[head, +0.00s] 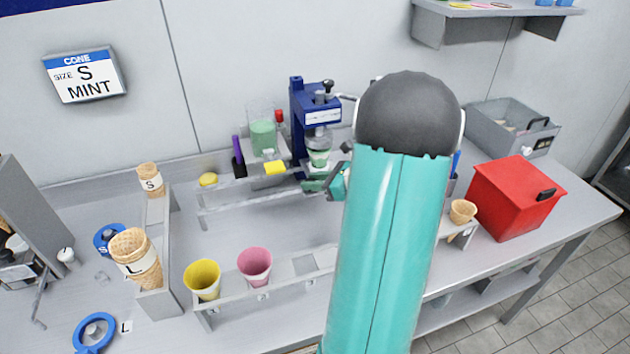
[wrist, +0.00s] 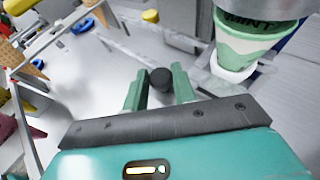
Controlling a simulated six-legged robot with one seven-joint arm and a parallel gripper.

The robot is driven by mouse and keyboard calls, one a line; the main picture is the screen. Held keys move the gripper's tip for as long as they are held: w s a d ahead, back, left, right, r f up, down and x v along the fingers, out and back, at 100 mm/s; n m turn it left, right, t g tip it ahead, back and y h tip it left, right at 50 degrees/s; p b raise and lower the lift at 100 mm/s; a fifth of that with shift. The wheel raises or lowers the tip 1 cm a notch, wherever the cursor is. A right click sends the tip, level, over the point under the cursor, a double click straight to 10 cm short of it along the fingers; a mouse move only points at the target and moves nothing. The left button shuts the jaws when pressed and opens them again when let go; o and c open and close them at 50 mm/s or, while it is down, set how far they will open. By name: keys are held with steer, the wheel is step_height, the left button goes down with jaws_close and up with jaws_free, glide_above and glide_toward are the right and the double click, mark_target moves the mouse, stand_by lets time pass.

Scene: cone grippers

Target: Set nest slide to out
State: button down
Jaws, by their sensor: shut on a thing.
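The blue press machine (head: 298,125) stands at the back of the bench, and a mint-green cup (head: 319,158) sits under its head. The wrist view shows the cup (wrist: 250,42) close up, in a white nest (wrist: 232,70) at upper right. My gripper (wrist: 158,82) has its two green fingers around a black knob (wrist: 160,77), just left of and below the nest. The fingers are shut on this knob. In the head view my gripper (head: 312,186) is just below the cup, and my arm hides much around it. How the knob joins the slide is hidden.
A yellow cup (head: 202,279) and a pink cup (head: 254,266) stand in the front rack. Cones (head: 136,258) are at left. A red box (head: 514,200) and a grey bin (head: 485,118) are at right. Clear bench (head: 235,235) lies left of my gripper.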

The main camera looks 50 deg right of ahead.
steer(key=w+a, duration=0.6)
steer(key=a, duration=0.5)
steer(key=shift+w+a, duration=0.15)
steer(key=c, duration=1.1)
jaws_free()
steer(key=shift+c, duration=0.2)
steer(key=v, duration=1.3)
steer(key=shift+s+r, duration=0.2)
steer(key=shift+s, duration=0.2)
